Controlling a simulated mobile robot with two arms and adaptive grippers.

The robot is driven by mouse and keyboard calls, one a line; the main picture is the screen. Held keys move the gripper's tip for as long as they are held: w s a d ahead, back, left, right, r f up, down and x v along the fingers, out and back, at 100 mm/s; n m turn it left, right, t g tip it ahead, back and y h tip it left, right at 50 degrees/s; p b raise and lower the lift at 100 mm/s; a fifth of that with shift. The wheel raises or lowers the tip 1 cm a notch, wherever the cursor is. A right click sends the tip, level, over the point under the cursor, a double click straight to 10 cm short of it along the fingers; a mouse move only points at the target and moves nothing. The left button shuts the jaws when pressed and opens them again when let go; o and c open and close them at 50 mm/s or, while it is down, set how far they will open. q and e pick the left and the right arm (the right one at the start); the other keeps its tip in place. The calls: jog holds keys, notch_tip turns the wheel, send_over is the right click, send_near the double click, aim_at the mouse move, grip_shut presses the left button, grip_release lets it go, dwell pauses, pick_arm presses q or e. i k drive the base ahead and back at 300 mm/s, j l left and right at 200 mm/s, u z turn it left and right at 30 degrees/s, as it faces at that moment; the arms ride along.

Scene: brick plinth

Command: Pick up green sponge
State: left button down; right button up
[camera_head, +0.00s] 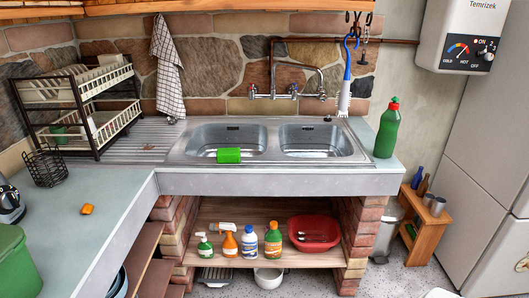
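The green sponge (229,156) is a bright green block at the front edge of the left sink basin (228,138). It appears to rest on or just inside the front rim; I cannot tell exactly which. Nothing covers it. Neither of my grippers is in view.
A steel tap (297,92) rises behind the basins. A green bottle (387,129) stands right of the sink. A dish rack (77,105), wire basket (46,166) and small orange item (87,209) are on the left. Several bottles and a red bowl (314,233) sit on the shelf below.

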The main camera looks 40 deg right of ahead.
aim_at(224, 154)
jog(key=z, duration=1)
